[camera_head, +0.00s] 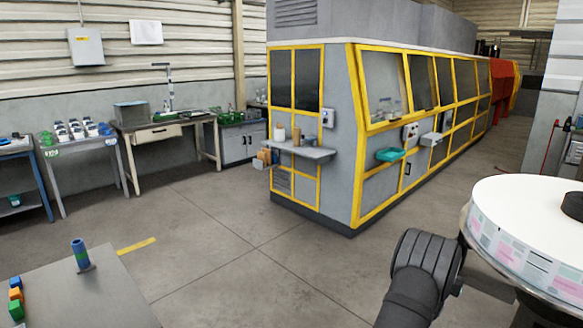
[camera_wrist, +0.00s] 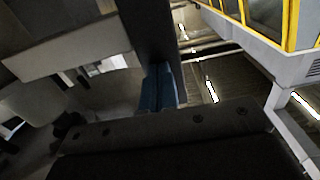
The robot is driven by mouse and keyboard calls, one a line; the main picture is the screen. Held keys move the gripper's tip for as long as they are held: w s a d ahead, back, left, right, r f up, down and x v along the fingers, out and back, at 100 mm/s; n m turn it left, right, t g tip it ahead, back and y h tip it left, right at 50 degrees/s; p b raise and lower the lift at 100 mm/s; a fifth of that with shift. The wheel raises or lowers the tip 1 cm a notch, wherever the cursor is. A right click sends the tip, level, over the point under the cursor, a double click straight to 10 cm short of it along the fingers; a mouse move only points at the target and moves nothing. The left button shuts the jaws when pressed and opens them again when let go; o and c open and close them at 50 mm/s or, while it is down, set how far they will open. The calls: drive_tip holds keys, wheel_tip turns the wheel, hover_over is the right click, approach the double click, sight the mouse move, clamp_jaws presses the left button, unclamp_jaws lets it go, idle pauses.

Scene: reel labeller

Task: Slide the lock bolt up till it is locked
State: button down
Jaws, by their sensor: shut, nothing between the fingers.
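My gripper (camera_wrist: 159,88) shows in the wrist view as two blue fingertips close together beyond the dark gripper body. The fingers are shut with nothing between them. A dark upright bar (camera_wrist: 146,30) stands directly behind the fingertips. I cannot tell whether they touch it. I cannot make out the lock bolt in either view; it may be hidden or out of frame. In the head view, the labeller's white reel (camera_head: 530,235) with printed labels is at the right edge. My dark arm is beside it at the bottom, and its gripper is out of frame.
A pale beige panel (camera_wrist: 70,45) lies left of the bar in the wrist view. In the head view, a grey table (camera_head: 90,295) with small coloured blocks is at bottom left. A large yellow-framed machine (camera_head: 340,130) stands beyond. The floor between is clear.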

drive_tip(key=shift+r, duration=0.2)
drive_tip(key=shift+f, duration=1.5)
idle(0.5)
